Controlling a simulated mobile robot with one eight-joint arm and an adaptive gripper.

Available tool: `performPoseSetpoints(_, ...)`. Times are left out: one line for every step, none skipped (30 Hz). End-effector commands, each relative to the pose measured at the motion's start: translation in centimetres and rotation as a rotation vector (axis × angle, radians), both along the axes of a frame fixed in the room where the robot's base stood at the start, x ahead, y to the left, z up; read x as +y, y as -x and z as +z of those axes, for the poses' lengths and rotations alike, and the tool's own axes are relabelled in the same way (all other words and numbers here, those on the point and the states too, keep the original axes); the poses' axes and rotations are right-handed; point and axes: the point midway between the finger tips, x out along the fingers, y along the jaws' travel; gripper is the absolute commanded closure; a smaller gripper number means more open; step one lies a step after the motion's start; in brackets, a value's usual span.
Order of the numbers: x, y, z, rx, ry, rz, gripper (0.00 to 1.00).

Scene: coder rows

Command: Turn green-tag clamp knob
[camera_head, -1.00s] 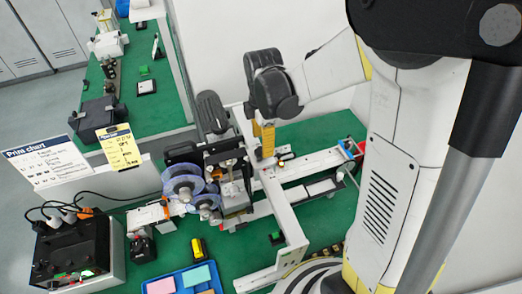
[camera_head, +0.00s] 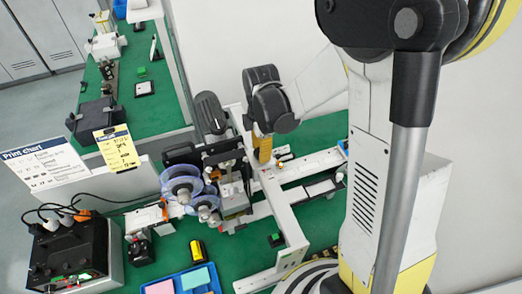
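The coder machine (camera_head: 283,205) has a white frame, clear blue-rimmed reels and a dark motor, and stands on a green bench. No clamp knob with a green tag can be made out for certain. A small green-topped black part (camera_head: 276,240) sits on the bench beside the frame. Another small green piece (camera_head: 142,71) lies on the far bench. My arm reaches over the machine from the right, its dark wrist above the frame. A yellow end section (camera_head: 263,147) points down beside the machine head. My gripper's fingers cannot be told apart there, nor can contact.
A black control box (camera_head: 68,255) with cables stands at left. A print chart sign (camera_head: 42,167) and a yellow card (camera_head: 117,150) stand behind. The machine's frame crowds my arm's end.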

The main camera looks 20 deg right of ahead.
Motion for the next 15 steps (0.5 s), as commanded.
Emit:
performPoseSetpoints(0.00,0.02,-0.04,0.000,0.000,-0.006,0.98)
performPoseSetpoints(0.00,0.03,-0.05,0.000,0.000,-0.012,0.98)
performPoseSetpoints(0.01,0.03,-0.07,0.000,0.000,-0.021,0.98)
performPoseSetpoints(0.00,0.03,-0.08,0.000,0.000,-0.029,0.98)
performPoseSetpoints(0.00,0.04,-0.10,0.000,0.000,-0.040,0.98)
performPoseSetpoints(0.00,0.04,-0.12,0.000,0.000,-0.057,0.98)
performPoseSetpoints(0.00,0.04,-0.13,0.000,0.000,-0.071,0.98)
performPoseSetpoints(0.00,0.03,-0.14,0.000,0.000,-0.088,0.98)
performPoseSetpoints(0.00,0.03,-0.16,0.000,0.000,-0.113,0.98)
performPoseSetpoints(0.00,0.02,-0.18,0.000,0.000,-0.132,0.98)
performPoseSetpoints(0.00,0.03,-0.19,0.000,0.000,-0.154,0.98)
performPoseSetpoints(0.00,0.04,-0.20,0.000,0.000,-0.186,0.98)
performPoseSetpoints(0.01,0.06,-0.22,0.000,0.000,-0.211,0.98)
performPoseSetpoints(0.01,0.08,-0.22,0.000,0.000,-0.237,0.98)
performPoseSetpoints(0.01,0.10,-0.23,0.000,0.000,-0.273,0.98)
